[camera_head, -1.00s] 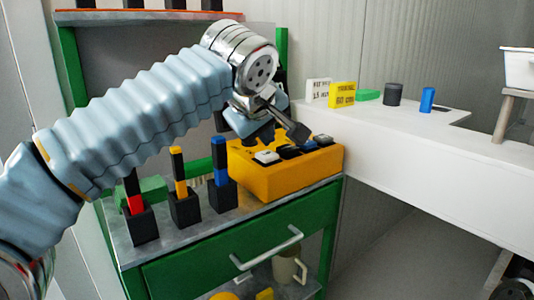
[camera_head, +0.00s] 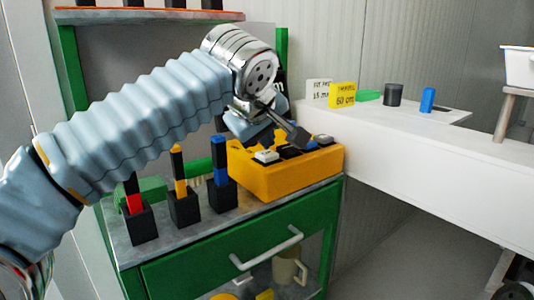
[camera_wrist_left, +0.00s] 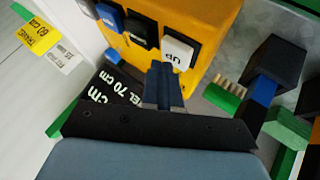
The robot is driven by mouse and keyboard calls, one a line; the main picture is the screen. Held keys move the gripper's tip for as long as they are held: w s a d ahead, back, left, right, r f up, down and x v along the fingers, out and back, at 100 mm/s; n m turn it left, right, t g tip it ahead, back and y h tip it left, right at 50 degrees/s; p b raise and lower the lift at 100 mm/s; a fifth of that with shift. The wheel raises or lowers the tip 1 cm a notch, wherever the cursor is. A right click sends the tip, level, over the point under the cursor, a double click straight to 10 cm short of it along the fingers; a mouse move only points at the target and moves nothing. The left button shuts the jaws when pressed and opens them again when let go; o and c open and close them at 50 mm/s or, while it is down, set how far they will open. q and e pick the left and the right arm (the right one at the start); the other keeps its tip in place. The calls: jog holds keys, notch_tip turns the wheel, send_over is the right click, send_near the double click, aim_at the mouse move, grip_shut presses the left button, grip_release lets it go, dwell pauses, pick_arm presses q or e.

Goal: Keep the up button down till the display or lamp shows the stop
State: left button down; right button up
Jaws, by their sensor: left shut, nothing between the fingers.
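The yellow button box (camera_head: 285,178) sits on the metal top of the green cabinet. Its white button marked UP (camera_wrist_left: 178,50) is at one end of the row; it also shows in the head view (camera_head: 266,157). My left gripper (camera_wrist_left: 163,70) is shut and empty, its tips at the near edge of the UP button in the wrist view. I cannot tell whether they press it. A dark plate with white lettering (camera_wrist_left: 120,88), reading in part "70 cm", lies behind the box; part of it shows behind my gripper (camera_head: 281,74). My right gripper is out of view.
Black and blue buttons (camera_wrist_left: 141,30) adjoin UP. Black holders with red, yellow and blue sticks (camera_head: 184,207) stand left of the box. A yellow card reading 60 cm (camera_head: 343,95), a white card (camera_head: 318,91) and small blocks stand on the white bench (camera_head: 420,150).

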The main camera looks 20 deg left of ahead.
pick_arm(q)
jog(key=shift+f+b, duration=0.45)
jog(key=shift+f, duration=0.1)
jog(key=shift+r, duration=0.15)
dwell(6.3)
jog(key=shift+r+p, duration=0.85)
jog(key=shift+p, duration=0.1)
